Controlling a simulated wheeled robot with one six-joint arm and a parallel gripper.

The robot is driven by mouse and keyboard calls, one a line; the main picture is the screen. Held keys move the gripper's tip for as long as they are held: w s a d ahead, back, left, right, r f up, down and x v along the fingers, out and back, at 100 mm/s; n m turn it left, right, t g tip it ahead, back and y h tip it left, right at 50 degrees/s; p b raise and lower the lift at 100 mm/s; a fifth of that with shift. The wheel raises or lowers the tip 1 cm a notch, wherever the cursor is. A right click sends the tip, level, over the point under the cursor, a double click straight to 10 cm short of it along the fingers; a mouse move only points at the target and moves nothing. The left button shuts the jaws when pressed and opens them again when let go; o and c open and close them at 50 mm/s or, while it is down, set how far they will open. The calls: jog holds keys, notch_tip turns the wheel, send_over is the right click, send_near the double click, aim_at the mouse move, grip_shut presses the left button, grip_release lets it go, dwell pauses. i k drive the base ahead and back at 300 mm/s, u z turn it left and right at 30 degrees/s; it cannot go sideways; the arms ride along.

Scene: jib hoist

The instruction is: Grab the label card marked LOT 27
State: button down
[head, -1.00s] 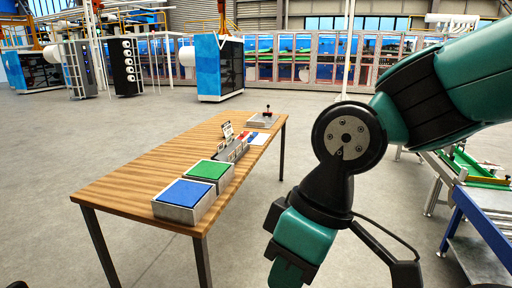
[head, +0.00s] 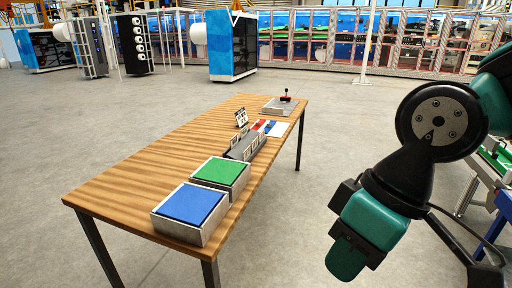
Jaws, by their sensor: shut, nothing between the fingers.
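Several small white label cards (head: 247,146) stand in a dark rack (head: 240,154) on the wooden table. The print on the cards is too small to read, so I cannot tell which one is marked LOT 27. My gripper (head: 346,256) hangs low at the right, in front of the table's right side and well apart from the cards. It is shut and empty; its fingertips are hard to make out.
The wooden table (head: 130,182) also bears a box with a blue top (head: 193,203), a box with a green top (head: 220,171), red and blue items beside a white sheet (head: 280,129), and a joystick box (head: 278,106). Open floor (head: 330,150) lies right of the table.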

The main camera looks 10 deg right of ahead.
aim_at(255, 143)
jog(key=z, duration=0.25)
jog(key=i, duration=0.4)
jog(key=z, duration=0.7)
jog(key=i, duration=1.65)
jog(key=u, duration=1.05)
jog(key=i, duration=0.7)
jog(key=u, duration=0.7)
